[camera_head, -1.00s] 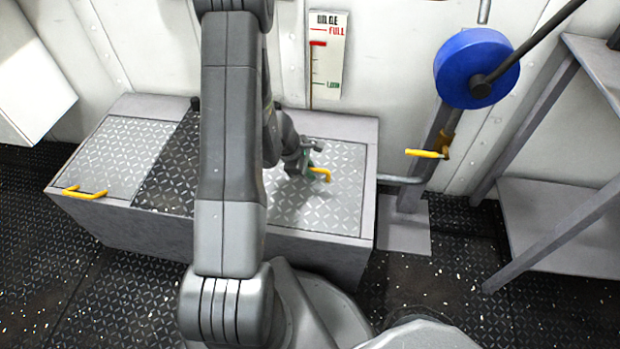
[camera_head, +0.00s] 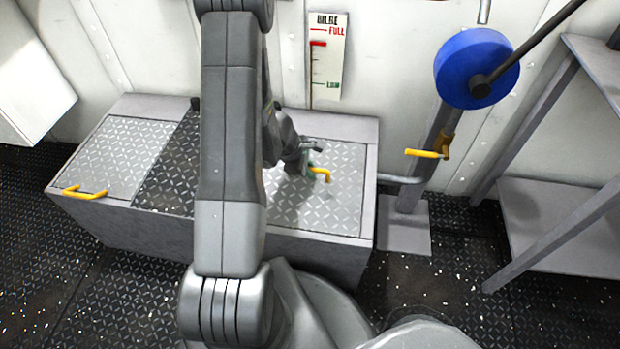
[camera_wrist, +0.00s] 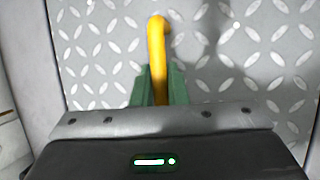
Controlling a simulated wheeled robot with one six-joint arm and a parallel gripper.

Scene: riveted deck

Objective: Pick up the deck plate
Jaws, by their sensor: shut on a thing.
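The deck plate (camera_head: 335,205) is a silver diamond-pattern panel at the right end of the top of a grey box. Its yellow handle (camera_head: 324,173) stands up near the middle of the picture. My gripper (camera_head: 309,166) is at that handle, partly hidden by my arm. In the wrist view, the green fingers of my gripper (camera_wrist: 160,87) are shut on the yellow handle (camera_wrist: 157,40), with the patterned plate (camera_wrist: 235,50) below. The plate appears to lie level in the box top; I cannot tell any gap under it.
A second silver panel (camera_head: 118,155) with a yellow handle (camera_head: 85,192) covers the box's left end, beside a dark section (camera_head: 163,180). A post with a blue wheel (camera_head: 462,72) and yellow lever (camera_head: 426,153) stands to the right, then a grey shelf (camera_head: 560,225).

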